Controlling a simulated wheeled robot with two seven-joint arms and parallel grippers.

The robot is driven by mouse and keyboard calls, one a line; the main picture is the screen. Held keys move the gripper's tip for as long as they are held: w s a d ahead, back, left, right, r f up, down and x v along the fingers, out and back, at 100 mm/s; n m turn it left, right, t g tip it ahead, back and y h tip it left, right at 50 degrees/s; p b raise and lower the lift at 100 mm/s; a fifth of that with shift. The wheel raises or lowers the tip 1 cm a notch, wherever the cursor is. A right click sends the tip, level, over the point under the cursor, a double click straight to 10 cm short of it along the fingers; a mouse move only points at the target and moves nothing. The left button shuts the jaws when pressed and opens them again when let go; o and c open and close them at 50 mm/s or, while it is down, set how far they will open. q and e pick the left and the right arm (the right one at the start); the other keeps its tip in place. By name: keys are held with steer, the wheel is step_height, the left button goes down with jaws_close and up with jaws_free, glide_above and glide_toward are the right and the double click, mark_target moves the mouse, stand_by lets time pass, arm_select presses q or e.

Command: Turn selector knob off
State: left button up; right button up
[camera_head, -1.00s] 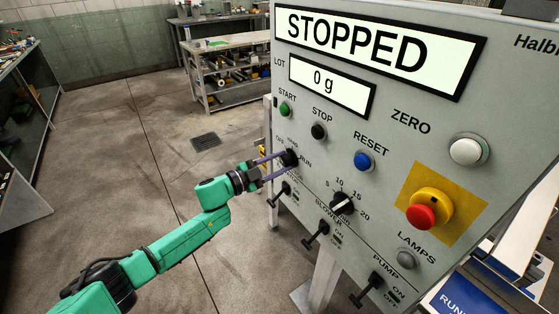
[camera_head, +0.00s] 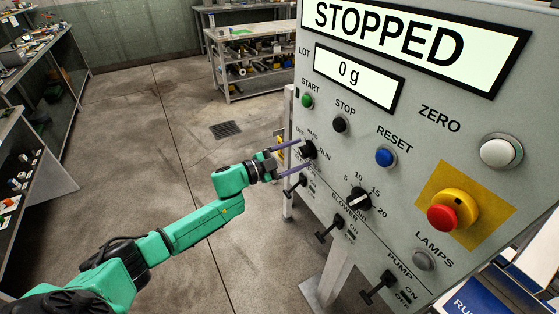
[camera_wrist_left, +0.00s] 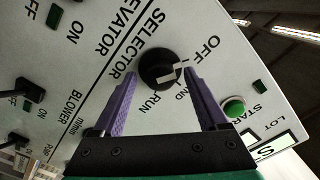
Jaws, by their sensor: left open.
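The selector knob (camera_head: 308,149) is a round black knob at the left edge of the grey control panel (camera_head: 400,130), with OFF, HAND and RUN labels around it. In the left wrist view the knob (camera_wrist_left: 152,66) has a white mark toward the OFF/HAND side; its exact setting is hard to tell. My left gripper (camera_head: 303,153) is open, its purple fingers pointing at the panel. In the left wrist view, the fingers of the left gripper (camera_wrist_left: 162,74) stand on either side of the knob, with gaps showing. My right gripper is not in view.
The display (camera_head: 415,40) reads STOPPED, the lower one (camera_head: 355,75) 0 g. START (camera_head: 307,101), STOP (camera_head: 340,124) and RESET (camera_head: 384,157) buttons are nearby. A speed knob (camera_head: 358,199) and black toggles (camera_head: 328,232) sit below. Floor to the left is clear.

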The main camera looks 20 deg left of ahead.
arm_select(q)
steer(key=b+v, duration=0.2)
steer(key=v, duration=1.1)
steer(key=shift+s+a, duration=0.15)
steer(key=shift+s, duration=0.15)
